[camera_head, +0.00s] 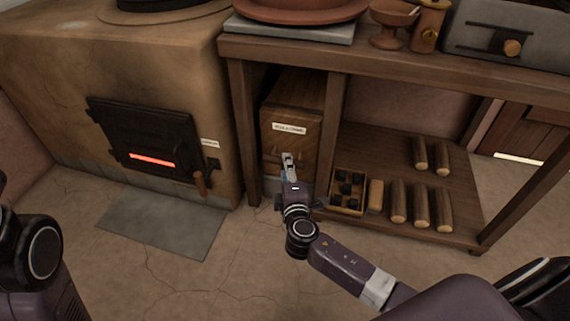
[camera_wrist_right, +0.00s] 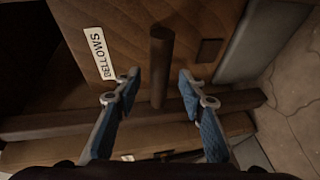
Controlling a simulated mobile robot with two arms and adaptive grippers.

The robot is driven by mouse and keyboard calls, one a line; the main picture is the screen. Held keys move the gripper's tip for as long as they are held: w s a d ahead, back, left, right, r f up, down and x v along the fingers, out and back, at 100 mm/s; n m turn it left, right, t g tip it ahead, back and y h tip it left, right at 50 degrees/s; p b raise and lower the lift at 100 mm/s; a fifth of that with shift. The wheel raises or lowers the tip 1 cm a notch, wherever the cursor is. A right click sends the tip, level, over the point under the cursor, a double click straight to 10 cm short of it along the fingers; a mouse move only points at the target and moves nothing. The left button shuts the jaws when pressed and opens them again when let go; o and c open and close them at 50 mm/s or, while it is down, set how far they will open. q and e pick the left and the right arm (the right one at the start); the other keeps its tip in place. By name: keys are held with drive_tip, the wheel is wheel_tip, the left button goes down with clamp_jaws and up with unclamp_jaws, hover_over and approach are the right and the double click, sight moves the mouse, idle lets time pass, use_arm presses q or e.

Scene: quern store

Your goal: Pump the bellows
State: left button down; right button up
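The bellows is a brown wooden box (camera_head: 291,107) under the left end of the shelf table, with a pale label on its front. In the right wrist view the box front (camera_wrist_right: 200,25) carries a label (camera_wrist_right: 99,53) reading BELLOWS. A dark round wooden handle (camera_wrist_right: 161,58) sticks out from it. My right gripper (camera_head: 289,160) is at the front of the box. In its wrist view the right gripper (camera_wrist_right: 158,82) is open, with one blue-padded finger on each side of the handle and gaps between. My left gripper is out of view.
A clay oven (camera_head: 180,62) with a black door (camera_head: 148,138) and glowing slot stands left, above a grey floor slab (camera_head: 165,222). On the lower shelf (camera_head: 390,153) are a divided box (camera_head: 349,190) of dark lumps and several logs (camera_head: 420,207). Cracked floor in front is clear.

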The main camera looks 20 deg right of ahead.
drive_tip(key=shift+b+x, duration=0.5)
drive_tip(key=shift+x, duration=1.25)
drive_tip(key=shift+c, duration=0.3)
clamp_jaws()
